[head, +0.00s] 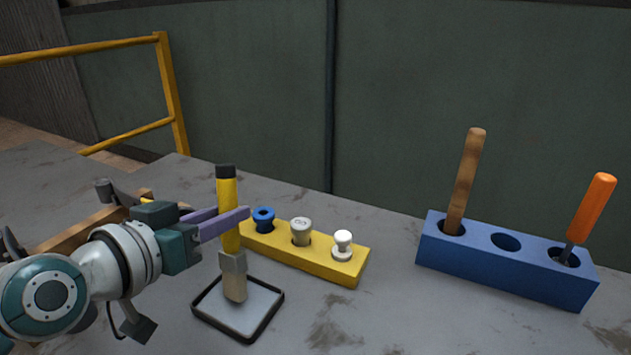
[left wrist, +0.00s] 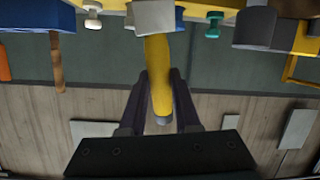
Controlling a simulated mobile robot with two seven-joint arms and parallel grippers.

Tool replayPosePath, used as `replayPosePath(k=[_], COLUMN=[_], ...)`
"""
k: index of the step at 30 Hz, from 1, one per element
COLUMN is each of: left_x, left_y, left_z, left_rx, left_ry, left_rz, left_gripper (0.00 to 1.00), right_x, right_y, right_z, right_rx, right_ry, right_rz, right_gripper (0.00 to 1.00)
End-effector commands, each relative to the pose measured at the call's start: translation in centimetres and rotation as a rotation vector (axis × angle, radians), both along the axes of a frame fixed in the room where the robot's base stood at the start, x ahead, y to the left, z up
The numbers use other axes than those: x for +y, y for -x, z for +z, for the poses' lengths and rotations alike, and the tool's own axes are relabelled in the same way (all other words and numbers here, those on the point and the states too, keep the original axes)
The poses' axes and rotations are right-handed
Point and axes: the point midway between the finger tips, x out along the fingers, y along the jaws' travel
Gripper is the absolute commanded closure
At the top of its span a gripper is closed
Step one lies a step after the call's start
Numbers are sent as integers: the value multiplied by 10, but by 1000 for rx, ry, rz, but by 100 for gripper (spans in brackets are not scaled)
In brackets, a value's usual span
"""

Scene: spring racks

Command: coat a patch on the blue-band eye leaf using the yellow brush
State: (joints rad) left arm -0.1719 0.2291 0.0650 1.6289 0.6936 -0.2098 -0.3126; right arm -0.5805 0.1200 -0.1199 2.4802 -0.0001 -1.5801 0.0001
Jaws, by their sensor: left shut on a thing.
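My left gripper (head: 240,220) is shut on the yellow brush (head: 228,190), around its yellow handle. The brush is nearly upright, black cap up, with its grey ferrule and pale bristles down over a shallow black-rimmed tray (head: 274,308). The bristle end appears inside the tray's outline; I cannot tell whether it touches the tray's surface. In the left wrist view the brush handle (left wrist: 160,75) stands between the two fingers. The blue-band eye leaf cannot be made out; my left arm covers much of the left side. My right gripper is not in view.
A yellow block (head: 300,262) holding blue, grey and white pegs stands just right of the brush. A blue block (head: 500,270) at the right holds a wooden handle (head: 467,180) and an orange-handled tool (head: 592,208). A wooden frame (head: 75,238) lies behind my left arm.

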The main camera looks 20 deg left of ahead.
Motion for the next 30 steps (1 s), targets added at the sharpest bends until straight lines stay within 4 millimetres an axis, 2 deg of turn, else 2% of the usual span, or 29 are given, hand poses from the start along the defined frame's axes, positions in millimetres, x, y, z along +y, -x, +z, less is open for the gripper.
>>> replayPosePath(k=[30], left_x=[0], left_y=[0], left_z=[-8], left_rx=[1], left_ry=[-1], left_rz=[-1], left_gripper=[100], right_x=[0], right_y=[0], right_z=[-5], right_rx=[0], right_ry=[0], right_rz=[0], right_gripper=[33])
